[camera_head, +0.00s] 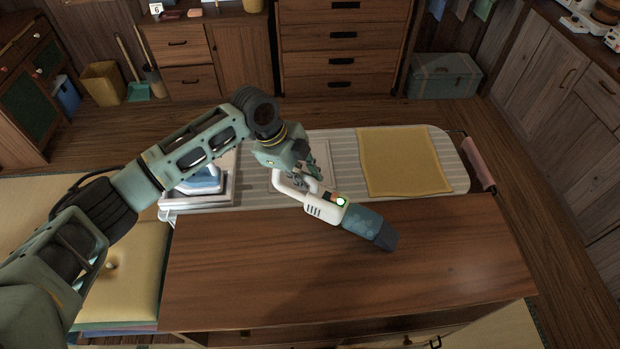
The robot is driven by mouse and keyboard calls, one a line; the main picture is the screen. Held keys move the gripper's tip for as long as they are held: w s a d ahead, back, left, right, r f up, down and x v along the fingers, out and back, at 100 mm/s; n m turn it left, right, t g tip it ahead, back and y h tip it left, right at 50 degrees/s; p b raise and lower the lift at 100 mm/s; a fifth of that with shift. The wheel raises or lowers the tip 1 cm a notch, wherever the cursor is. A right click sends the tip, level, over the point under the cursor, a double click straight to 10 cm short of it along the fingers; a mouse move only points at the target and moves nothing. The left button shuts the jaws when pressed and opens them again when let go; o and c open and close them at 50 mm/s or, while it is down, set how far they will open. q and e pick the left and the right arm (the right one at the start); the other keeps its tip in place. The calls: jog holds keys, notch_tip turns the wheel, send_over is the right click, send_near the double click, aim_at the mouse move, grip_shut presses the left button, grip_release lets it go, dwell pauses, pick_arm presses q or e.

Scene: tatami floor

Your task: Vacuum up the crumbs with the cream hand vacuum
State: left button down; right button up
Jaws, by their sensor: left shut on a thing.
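The cream hand vacuum (323,207) has a pale looped handle, a small panel with a bright green light, and a dark blue-grey nozzle end. My left gripper (308,180) is shut on its handle. The vacuum is tilted, with its nozzle pointing down and to the right over the brown wooden top (345,265). I cannot tell whether the nozzle touches the wood. I can make out no crumbs in this view. My right gripper is not in view.
Behind the wooden top stands a striped ironing board (342,149) with a yellow cloth (403,160) and an iron (203,181). A yellow cushion (118,277) lies at the left. The wooden top is clear on both sides of the nozzle.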

pick_arm(q)
jog(key=shift+w+a, duration=0.35)
jog(key=shift+a, duration=0.15)
jog(key=shift+d+r+p, duration=0.1)
jog(key=shift+r+p, duration=2.35)
jog(key=shift+r, duration=0.5)
jog(key=shift+s, duration=0.1)
